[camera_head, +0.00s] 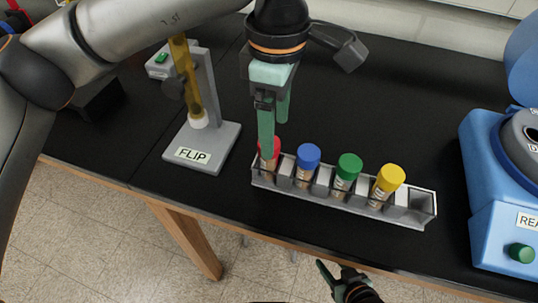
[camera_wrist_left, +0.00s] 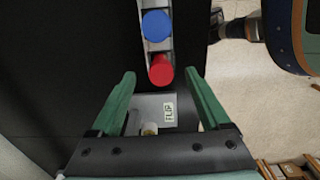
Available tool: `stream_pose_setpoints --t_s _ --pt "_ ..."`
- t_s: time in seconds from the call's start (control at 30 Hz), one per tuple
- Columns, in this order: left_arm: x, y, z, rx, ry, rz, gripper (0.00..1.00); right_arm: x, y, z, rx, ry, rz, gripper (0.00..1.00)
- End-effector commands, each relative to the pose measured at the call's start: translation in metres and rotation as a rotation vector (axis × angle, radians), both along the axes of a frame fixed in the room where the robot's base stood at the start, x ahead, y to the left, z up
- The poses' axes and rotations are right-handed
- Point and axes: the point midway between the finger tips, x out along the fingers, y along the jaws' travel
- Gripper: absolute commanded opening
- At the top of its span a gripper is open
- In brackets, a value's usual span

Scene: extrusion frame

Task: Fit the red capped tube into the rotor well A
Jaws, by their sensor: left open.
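The red capped tube (camera_head: 275,148) stands in the leftmost part of the grey rack (camera_head: 345,200), half hidden behind a finger of my left gripper. My left gripper (camera_head: 274,133) is open and points down at it. In the left wrist view the red cap (camera_wrist_left: 161,70) lies between and just beyond the two open fingertips (camera_wrist_left: 160,76). The blue centrifuge (camera_head: 495,215) at the right edge is cut off; part of its grey rotor (camera_head: 528,130) shows, and I cannot pick out well A. My right gripper (camera_head: 336,272) is low in front of the table, open and empty.
Blue (camera_head: 308,158), green (camera_head: 348,168) and yellow (camera_head: 388,182) capped tubes stand in the same rack. A grey stand labelled FLIP (camera_head: 208,150), with an amber tube, is left of my left gripper. The black bench is clear behind the rack.

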Motion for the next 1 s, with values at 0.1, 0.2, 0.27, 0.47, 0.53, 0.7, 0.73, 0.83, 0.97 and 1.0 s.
stream_pose_setpoints --t_s 0.1,0.2,0.27,0.47,0.53,0.7,0.73,0.83,0.97,1.0 --pt "0.0 0.003 -0.009 0.001 0.002 0.001 0.8 0.0 0.0 0.001 0.0 -0.001 0.0 0.5" --pt "0.001 0.007 -0.024 0.0 0.004 0.001 0.8 0.0 0.0 0.003 0.0 -0.003 0.0 0.5" --pt "0.002 0.01 -0.033 0.001 0.004 0.001 0.8 0.001 0.0 0.005 0.0 -0.005 0.0 0.5" --pt "0.002 0.009 -0.053 0.0 0.002 0.0 0.8 0.002 -0.001 0.006 0.0 -0.011 -0.002 0.5" --pt "0.002 0.009 -0.054 -0.001 0.0 0.0 0.8 0.002 -0.002 0.005 -0.001 -0.011 -0.003 0.5" --pt "0.002 0.009 -0.054 -0.001 0.0 0.0 0.79 0.002 -0.003 0.004 -0.003 -0.01 -0.004 0.5" --pt "0.002 0.009 -0.054 -0.001 0.0 0.0 0.76 0.002 -0.003 0.004 -0.003 -0.01 -0.004 0.5" --pt "0.002 0.009 -0.054 -0.001 0.0 0.0 0.64 0.002 -0.003 0.004 -0.004 -0.009 -0.005 0.5" --pt "0.002 0.009 -0.054 -0.001 0.0 0.0 0.5 0.001 -0.003 0.004 -0.004 -0.008 -0.005 0.5" --pt "0.002 0.009 -0.053 -0.001 0.0 0.0 0.45 0.001 -0.003 0.004 -0.004 -0.007 -0.005 0.5"
